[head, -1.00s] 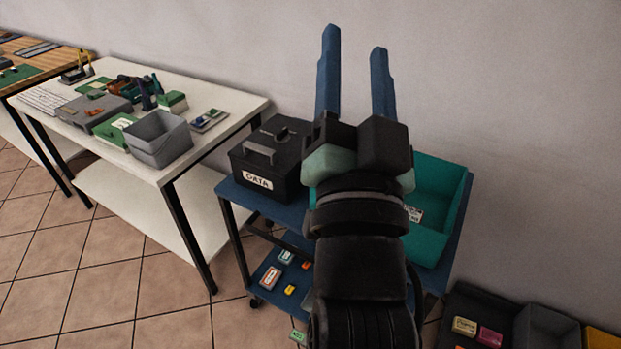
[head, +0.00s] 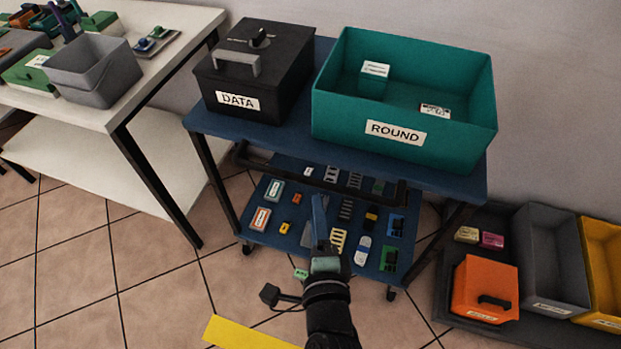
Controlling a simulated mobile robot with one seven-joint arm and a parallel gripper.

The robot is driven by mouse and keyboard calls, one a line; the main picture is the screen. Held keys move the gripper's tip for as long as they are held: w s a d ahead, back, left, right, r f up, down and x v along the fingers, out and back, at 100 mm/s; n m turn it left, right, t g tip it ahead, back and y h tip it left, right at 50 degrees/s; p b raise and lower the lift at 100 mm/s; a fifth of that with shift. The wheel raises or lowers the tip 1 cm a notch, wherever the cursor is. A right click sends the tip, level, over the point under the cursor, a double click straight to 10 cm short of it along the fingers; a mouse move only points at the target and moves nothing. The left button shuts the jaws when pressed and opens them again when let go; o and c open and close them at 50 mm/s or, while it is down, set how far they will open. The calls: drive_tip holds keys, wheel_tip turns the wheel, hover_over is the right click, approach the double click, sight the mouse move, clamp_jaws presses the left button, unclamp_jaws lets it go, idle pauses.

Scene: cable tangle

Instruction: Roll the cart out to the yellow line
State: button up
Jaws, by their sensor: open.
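The blue cart (head: 290,133) stands near the wall, right of the white table. Its top carries a black box labelled DATA (head: 262,75) and a teal bin labelled ROUND (head: 405,110). A dark bar handle (head: 300,172) runs along its front, below the top shelf. The yellow line (head: 245,335) lies on the tiled floor in front, partly hidden by my arm. My gripper (head: 319,207) is open, with its blue fingers pointing up the picture, just below the handle in view and over the lower shelf. I cannot tell whether it touches anything.
The lower shelf (head: 270,238) holds several small labelled parts. A white table (head: 150,65) stands at the left. Grey (head: 550,262) and yellow (head: 603,275) bins and an orange box (head: 486,288) stand at the right. The floor (head: 150,270) at front left is clear.

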sight(312, 179)
drive_tip(key=w, duration=0.3)
drive_tip(key=w+f, duration=0.1)
drive_tip(key=w, duration=0.2)
drive_tip(key=w+a, duration=0.1)
drive_tip(key=w, duration=0.2)
drive_tip(key=shift+w+f+b, duration=0.15)
drive_tip(key=shift+f+b, duration=0.15)
drive_tip(key=shift+b, duration=0.1)
clamp_jaws()
idle(0.9)
